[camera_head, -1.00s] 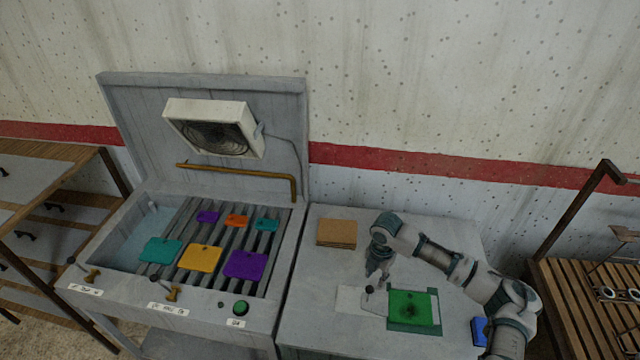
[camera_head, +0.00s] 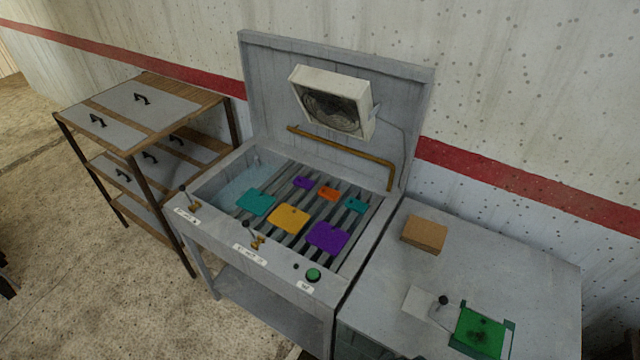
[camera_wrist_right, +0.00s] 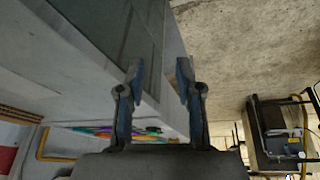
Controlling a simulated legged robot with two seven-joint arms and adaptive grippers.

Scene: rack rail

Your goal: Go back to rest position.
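My right gripper (camera_wrist_right: 157,85) shows in the right wrist view with its two fingers apart and nothing between them. It is beside the grey side of the workstation (camera_wrist_right: 75,65). Neither of my grippers shows in the head view. In the head view the grey workstation has a slatted rack (camera_head: 285,250) bearing teal, yellow, purple and orange plates.
A brown block (camera_head: 424,234) sits on the grey table (camera_head: 400,275). A fan (camera_head: 332,100) hangs on the raised back panel. The floor (camera_head: 110,290) in front of the cart is clear.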

